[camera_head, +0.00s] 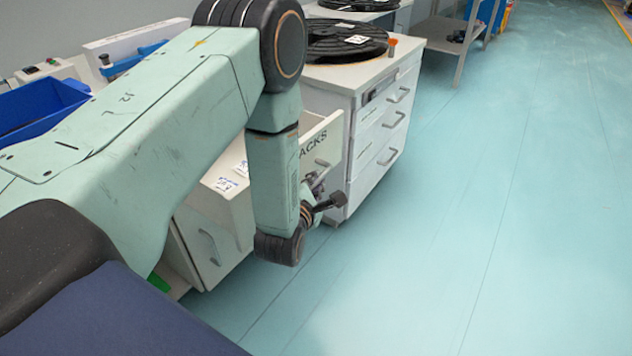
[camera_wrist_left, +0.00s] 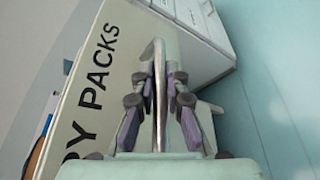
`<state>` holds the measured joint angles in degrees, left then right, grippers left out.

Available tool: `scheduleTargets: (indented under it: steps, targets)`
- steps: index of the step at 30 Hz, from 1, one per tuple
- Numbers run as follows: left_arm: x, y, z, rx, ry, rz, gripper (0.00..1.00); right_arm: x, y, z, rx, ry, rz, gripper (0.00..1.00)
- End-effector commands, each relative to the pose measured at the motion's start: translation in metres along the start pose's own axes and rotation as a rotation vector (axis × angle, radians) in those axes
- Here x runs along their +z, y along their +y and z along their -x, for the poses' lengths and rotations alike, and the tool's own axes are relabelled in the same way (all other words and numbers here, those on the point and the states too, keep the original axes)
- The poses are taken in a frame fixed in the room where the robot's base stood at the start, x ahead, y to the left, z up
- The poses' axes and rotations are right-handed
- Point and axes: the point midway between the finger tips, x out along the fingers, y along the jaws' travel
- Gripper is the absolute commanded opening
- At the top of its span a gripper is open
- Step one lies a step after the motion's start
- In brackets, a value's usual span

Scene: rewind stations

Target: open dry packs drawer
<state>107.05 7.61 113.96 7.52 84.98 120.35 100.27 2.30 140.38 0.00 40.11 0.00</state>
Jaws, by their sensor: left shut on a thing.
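The dry packs drawer (camera_head: 332,134) stands pulled out from its cabinet, with the end of its label, "ACKS", on the front panel. In the left wrist view the front panel (camera_wrist_left: 92,88) reads "PY PACKS"-like letters, partly cut off. My left gripper (camera_head: 322,184) is at that front, and in the left wrist view its fingers (camera_wrist_left: 159,88) are shut on the upright metal handle (camera_wrist_left: 159,60). My left arm hides much of the drawer and its inside in the head view. My right gripper is not in view.
A white drawer cabinet (camera_head: 376,136) with a black coil (camera_head: 345,40) on top stands just beyond the drawer. A lower drawer front with a handle (camera_head: 209,246) is below. A blue bin (camera_head: 40,106) is at left. The floor (camera_head: 480,220) at right is clear.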

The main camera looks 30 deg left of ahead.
Motion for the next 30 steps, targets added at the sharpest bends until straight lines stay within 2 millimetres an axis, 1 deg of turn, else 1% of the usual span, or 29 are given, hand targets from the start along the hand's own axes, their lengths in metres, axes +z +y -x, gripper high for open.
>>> scheduleTargets:
  steps: [19, 20, 21, 27, 30]
  targets:
    - [-0.0032, 0.0011, -0.0004, -0.001, 0.003, 0.0, 0.0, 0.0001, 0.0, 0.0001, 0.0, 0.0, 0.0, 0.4]
    - [-0.0031, 0.001, -0.0003, -0.001, 0.003, 0.0, 0.15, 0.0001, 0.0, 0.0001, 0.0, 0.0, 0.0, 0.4]
    - [-0.0028, 0.0009, -0.0003, -0.001, 0.003, 0.0, 0.18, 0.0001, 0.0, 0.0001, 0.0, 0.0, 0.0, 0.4]
    - [-0.0014, 0.0005, -0.0001, 0.0, 0.001, 0.0, 0.35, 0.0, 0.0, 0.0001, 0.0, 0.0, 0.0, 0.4]
    - [-0.0009, 0.0003, 0.0, 0.0, 0.001, 0.001, 0.36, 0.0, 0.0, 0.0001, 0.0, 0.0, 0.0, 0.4]
